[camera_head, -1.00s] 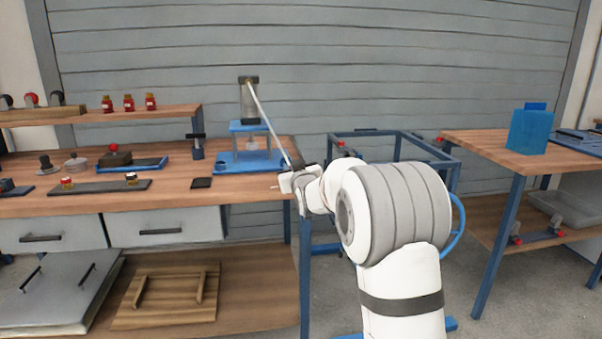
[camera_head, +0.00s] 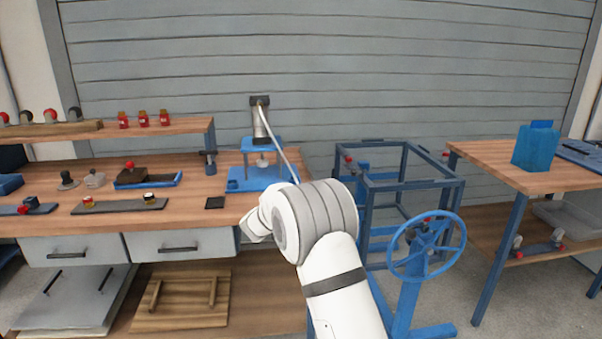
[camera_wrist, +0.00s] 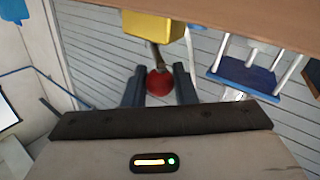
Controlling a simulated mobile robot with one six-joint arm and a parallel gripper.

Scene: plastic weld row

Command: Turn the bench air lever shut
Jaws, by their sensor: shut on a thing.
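The air lever shows in the wrist view as a dark bar with a round red knob (camera_wrist: 158,83), coming out of a yellow block (camera_wrist: 153,27) by the brown bench edge. My gripper (camera_wrist: 158,90) has its two dark fingers on either side of the red knob and is shut on it. In the head view my wrist (camera_head: 256,222) is at the front edge of the wooden bench (camera_head: 190,202), right of the drawers. My own arm hides the fingers, the knob and the yellow block there.
A blue press (camera_head: 262,178) stands on the bench behind my wrist. To the right are a blue frame (camera_head: 405,182), a blue handwheel (camera_head: 427,247) close to my arm, and a second table (camera_head: 490,152). Grey drawers (camera_head: 180,244) lie left of my wrist.

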